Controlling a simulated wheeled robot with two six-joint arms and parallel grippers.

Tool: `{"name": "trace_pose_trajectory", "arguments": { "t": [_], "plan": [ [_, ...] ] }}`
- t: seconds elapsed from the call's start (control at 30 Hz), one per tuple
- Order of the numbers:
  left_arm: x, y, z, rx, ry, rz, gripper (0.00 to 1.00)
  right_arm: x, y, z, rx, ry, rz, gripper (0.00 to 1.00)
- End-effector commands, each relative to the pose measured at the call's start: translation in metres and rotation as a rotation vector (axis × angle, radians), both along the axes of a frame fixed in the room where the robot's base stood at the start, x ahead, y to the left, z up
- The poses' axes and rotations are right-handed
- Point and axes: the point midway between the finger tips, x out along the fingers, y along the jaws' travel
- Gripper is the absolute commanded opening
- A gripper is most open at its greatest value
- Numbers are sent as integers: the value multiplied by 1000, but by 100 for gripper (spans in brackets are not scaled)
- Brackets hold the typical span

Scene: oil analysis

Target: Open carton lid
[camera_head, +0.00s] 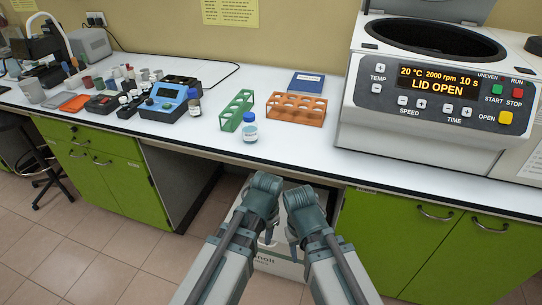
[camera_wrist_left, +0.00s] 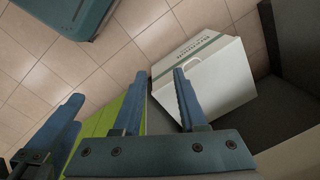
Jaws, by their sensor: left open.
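A white carton with dark lettering (camera_head: 278,268) stands on the floor under the bench, partly hidden behind my two arms. In the left wrist view the carton (camera_wrist_left: 220,80) is a pale box with a dark stripe along one edge, and its lid looks closed. My left gripper (camera_head: 264,194) is in front of the carton in the head view. In the left wrist view its blue fingers (camera_wrist_left: 160,82) are apart with nothing between them, and one overlaps the carton's edge. My right gripper (camera_head: 299,205) is close beside the left one; its fingers are not clear.
The white bench (camera_head: 190,135) overhangs the carton, with green cabinets (camera_head: 100,185) to the left and green doors (camera_head: 430,240) to the right. A centrifuge (camera_head: 435,105), an orange rack (camera_head: 297,109) and bottles stand on top.

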Motion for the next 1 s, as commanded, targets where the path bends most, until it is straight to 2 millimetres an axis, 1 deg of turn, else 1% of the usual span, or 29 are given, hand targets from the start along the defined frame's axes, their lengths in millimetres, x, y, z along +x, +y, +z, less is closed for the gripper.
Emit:
{"name": "trace_pose_trajectory", "arguments": {
  "t": [0.1,0.17,0.27,0.5,0.6,0.67,0.9,1.0],
  "plan": [
    [0,0,0,0,0,0,41,-1,2,0,9,3,-4,50],
    [-5,0,0,1,4,29,41,-1,2,0,8,3,-4,50],
    [-20,2,0,7,13,126,41,-1,2,0,8,2,-2,50],
    [-62,6,1,39,36,444,41,-1,2,0,8,3,-3,50],
    [-58,5,30,39,36,450,41,-1,2,29,8,3,-3,50],
    [-58,5,42,39,36,449,41,-1,2,41,8,3,-3,50],
    [-58,5,95,38,36,447,41,-1,2,94,8,3,-4,50],
    [-58,5,115,38,36,447,41,-1,2,114,8,3,-4,50]
  ]
}}
